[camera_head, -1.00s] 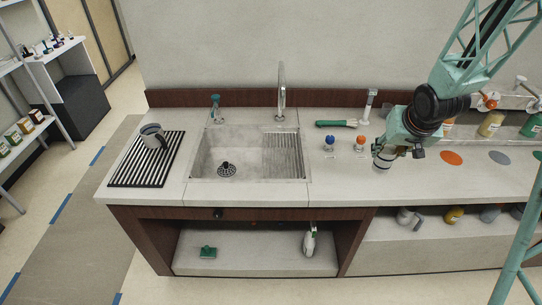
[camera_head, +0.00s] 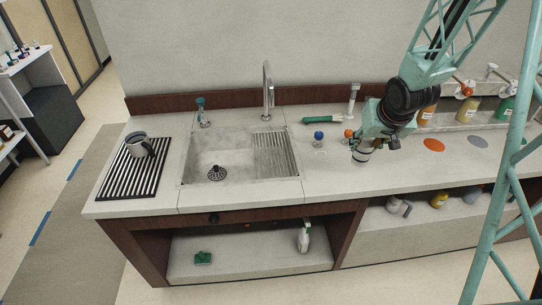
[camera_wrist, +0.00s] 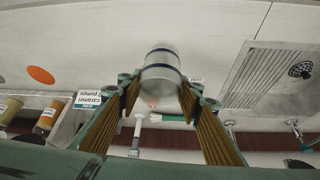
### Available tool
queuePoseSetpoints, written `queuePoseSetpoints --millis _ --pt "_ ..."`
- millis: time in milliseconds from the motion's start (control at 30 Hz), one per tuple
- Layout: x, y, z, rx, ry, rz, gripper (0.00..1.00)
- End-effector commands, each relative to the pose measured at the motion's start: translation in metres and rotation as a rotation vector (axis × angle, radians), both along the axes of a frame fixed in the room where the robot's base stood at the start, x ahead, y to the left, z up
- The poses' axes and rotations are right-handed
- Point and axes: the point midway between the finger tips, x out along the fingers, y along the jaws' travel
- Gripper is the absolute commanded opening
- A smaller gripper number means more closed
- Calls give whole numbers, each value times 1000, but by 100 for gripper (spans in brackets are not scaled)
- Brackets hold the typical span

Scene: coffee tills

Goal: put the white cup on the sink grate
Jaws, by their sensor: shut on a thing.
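My gripper (camera_head: 364,150) is shut on the white cup (camera_head: 361,157), above the counter to the right of the sink. In the wrist view the white cup (camera_wrist: 161,65) has dark blue bands and sits between the two fingers (camera_wrist: 160,95). The ribbed sink grate (camera_head: 275,152) lies at the right side of the sink basin, left of my gripper, and nothing is on it. The grate also shows at the right of the wrist view (camera_wrist: 262,70).
A striped black mat (camera_head: 118,181) with a grey mug (camera_head: 136,147) lies left of the sink. A tall faucet (camera_head: 267,90) stands behind the basin.

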Motion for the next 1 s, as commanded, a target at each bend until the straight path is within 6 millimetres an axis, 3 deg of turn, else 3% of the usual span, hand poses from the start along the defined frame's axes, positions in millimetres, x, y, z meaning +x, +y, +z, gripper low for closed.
queuePoseSetpoints --millis 267,467,1000 --pt "3 7 -2 -3 -2 6 21" --pt "10 26 -8 -11 -6 20 21" --pt "28 127 -30 -17 -6 98 21"
